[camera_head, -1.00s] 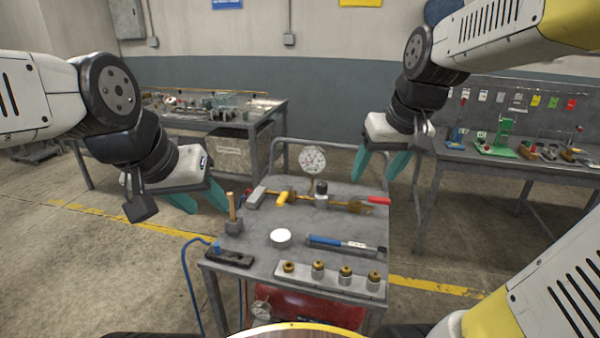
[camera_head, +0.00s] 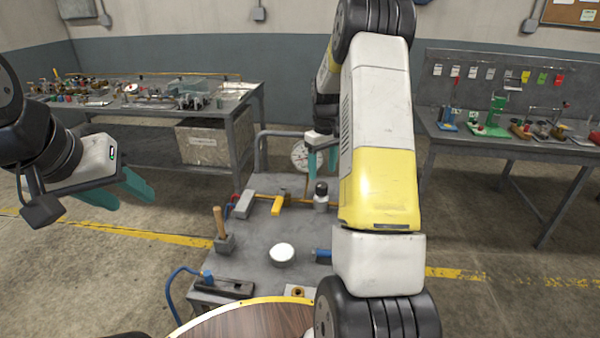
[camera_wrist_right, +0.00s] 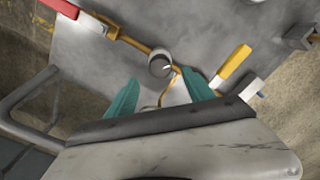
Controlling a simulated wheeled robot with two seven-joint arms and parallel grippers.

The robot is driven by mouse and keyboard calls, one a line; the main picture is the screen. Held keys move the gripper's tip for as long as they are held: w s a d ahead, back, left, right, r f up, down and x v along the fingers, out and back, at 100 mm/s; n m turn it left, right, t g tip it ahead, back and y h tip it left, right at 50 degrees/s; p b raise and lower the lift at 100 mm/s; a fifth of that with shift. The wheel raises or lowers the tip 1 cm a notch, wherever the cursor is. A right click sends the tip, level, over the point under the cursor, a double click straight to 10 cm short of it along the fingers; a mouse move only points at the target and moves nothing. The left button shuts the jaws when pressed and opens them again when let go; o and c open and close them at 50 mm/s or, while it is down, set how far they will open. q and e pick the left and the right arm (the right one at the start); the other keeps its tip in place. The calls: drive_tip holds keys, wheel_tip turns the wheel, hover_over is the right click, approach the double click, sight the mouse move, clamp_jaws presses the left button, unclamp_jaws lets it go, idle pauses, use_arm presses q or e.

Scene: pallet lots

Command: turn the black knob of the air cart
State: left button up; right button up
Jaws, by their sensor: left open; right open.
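The air cart (camera_head: 255,240) is a grey-topped cart in the middle of the head view. The black knob (camera_head: 321,188) sits on a silver cylinder in the brass pipe line. In the right wrist view the knob (camera_wrist_right: 160,66) shows ahead of the fingertips, roughly between them. My right gripper (camera_head: 322,162) is open, with teal fingers pointing down just beyond the knob; it appears apart from it. It also shows in the right wrist view (camera_wrist_right: 160,82). My left gripper (camera_head: 127,192) is open and empty, left of the cart. My right arm hides the cart's right side.
A yellow-handled valve (camera_head: 279,205) stands left of the knob, and a round gauge (camera_head: 299,155) behind it. Workbenches stand at back left (camera_head: 247,92) and right (camera_head: 560,158).

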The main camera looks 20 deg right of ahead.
sight(322, 184)
wheel_tip(322, 184, down, 6)
drive_tip(key=shift+f, duration=0.2)
drive_tip(key=shift+s, duration=0.1)
drive_tip(key=shift+c, duration=0.2)
clamp_jaws()
drive_tip(key=m, duration=0.5)
drive_tip(key=shift+r, duration=0.1)
drive_tip(key=shift+o, duration=0.2)
unclamp_jaws()
